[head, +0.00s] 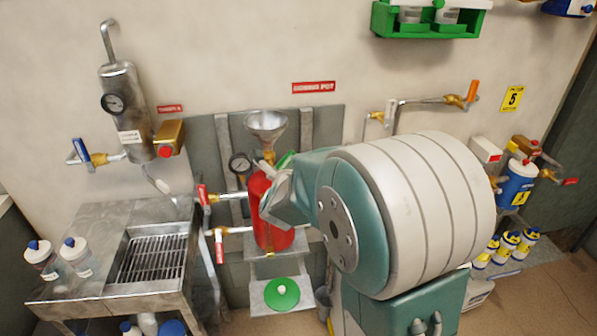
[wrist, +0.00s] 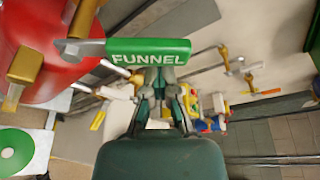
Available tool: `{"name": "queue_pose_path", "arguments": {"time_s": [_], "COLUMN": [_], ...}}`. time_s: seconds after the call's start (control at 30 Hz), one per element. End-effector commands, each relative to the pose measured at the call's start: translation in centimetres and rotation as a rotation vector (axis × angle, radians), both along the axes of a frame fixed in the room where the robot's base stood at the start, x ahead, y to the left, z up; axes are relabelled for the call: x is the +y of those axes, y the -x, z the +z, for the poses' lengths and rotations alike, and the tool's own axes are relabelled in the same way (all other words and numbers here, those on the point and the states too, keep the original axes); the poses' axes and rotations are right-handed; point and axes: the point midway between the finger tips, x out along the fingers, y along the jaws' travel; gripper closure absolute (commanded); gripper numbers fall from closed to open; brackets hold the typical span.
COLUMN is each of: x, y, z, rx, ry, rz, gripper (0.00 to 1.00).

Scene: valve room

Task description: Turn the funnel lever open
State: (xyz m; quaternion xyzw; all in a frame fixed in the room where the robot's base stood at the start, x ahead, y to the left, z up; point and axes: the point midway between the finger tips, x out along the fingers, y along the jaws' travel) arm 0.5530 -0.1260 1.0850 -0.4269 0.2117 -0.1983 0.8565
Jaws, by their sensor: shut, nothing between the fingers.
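The funnel lever is a green handle with white FUNNEL lettering (wrist: 150,46). In the wrist view it extends rightward from a metal stem beside the red pot (wrist: 48,30). In the head view only a bit of the lever (head: 286,159) shows beside my arm, under the metal funnel (head: 266,124) and next to the red pot (head: 273,236). My gripper (wrist: 158,82) is shut and empty, with its fingertips right by the lever's lower edge in the wrist view. I cannot tell whether they touch it. In the head view my arm hides much of this area.
A pressure gauge (head: 240,163) and red-handled pipes (head: 220,246) are left of the pot. A steel sink bench (head: 95,286) stands at the left. A small shelf with a green disc (head: 282,294) is below the pot. An orange-handled valve (head: 472,92) is on the wall at right.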

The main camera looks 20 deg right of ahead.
Motion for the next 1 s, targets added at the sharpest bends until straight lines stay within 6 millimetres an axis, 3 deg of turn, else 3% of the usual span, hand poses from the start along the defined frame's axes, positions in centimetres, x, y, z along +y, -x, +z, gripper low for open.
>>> {"name": "queue_pose_path", "arguments": {"time_s": [0.6, 1.0], "x": [2.8, 3.5], "y": [-0.8, -1.1], "z": [2.2, 2.6], "rx": [0.14, 0.141], "ry": [0.492, 0.496], "rz": [0.004, 0.003], "gripper": [1.0, 1.0]}}
